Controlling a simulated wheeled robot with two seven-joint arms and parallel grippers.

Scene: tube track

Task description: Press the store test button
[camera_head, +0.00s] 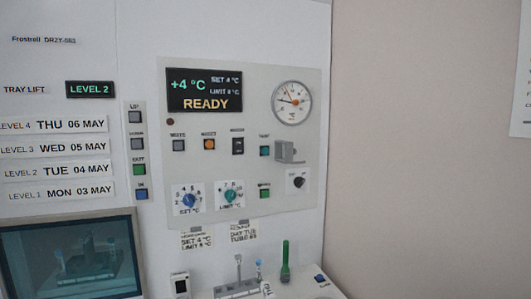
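A control panel (240,70) on the wall has several small buttons and knobs. A square teal button (265,151) at its right has a small blurred label above it that may read TEST. A grey metal bracket (290,153) sticks out just right of this button and does not cover it. A green button (265,194) lies below it, with a label too small to read. The display (205,90) shows +4 °C and READY. Neither of my grippers is in view, and nothing touches the panel.
A column of lift buttons (138,143) stands left of the panel, beside date labels (70,125). A dial gauge (292,102) is at upper right. The space before the panel is clear.

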